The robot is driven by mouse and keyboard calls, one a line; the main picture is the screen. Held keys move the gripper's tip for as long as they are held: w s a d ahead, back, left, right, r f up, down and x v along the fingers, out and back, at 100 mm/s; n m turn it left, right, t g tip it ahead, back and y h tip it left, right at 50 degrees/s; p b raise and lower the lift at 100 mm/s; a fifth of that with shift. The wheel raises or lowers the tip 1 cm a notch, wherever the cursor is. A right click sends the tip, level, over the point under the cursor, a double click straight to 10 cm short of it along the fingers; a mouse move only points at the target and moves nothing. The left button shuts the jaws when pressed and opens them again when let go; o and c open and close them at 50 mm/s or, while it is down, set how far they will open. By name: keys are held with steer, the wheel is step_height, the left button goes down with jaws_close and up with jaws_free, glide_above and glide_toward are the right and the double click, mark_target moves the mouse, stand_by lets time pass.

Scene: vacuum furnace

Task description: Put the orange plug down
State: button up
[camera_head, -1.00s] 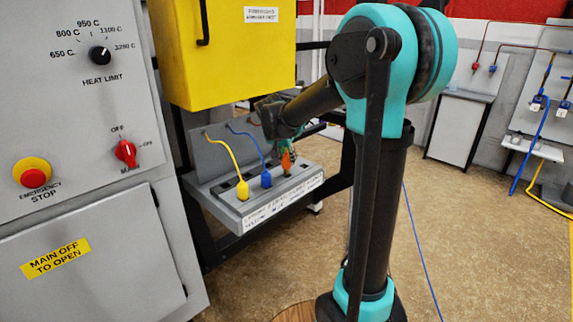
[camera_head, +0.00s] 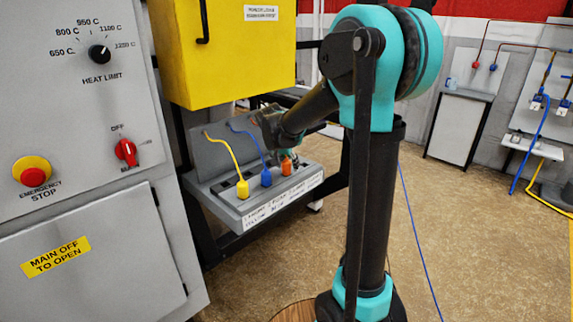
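The orange plug (camera_head: 287,167) is at the right end of a row of plugs on the sloped grey panel (camera_head: 228,212), upright and low against its top face. My gripper (camera_head: 285,152) is right above the plug and hides its upper part and most of its cable. The fingers are small, dark and partly covered by my arm, so I cannot tell whether they are closed on the plug. The blue plug (camera_head: 266,178) and the yellow plug (camera_head: 243,189) stand to the left of it, each with its own cable.
A yellow cabinet (camera_head: 225,60) hangs over the panel's back. A grey control cabinet (camera_head: 75,130) with an emergency stop (camera_head: 32,171) stands at the left. A dark frame (camera_head: 215,248) holds up the panel. The floor (camera_head: 470,240) at the right is mostly clear.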

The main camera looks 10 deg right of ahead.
steer(key=shift+r, duration=0.15)
steer(key=shift+r, duration=0.3)
steer(key=v, duration=1.2)
steer(key=s+d+f+n+y, duration=0.1)
steer(key=s+d+f+n, duration=0.2)
steer(key=s+f, duration=0.8)
steer(key=s+d+f+n+y, duration=0.2)
steer(key=s+d+f+n, duration=0.1)
steer(key=s+f, duration=0.9)
steer(key=shift+s+d+g, duration=0.4)
steer(key=shift+s+d, duration=0.2)
steer(key=shift+s, duration=0.65)
steer(key=shift+c, duration=0.2)
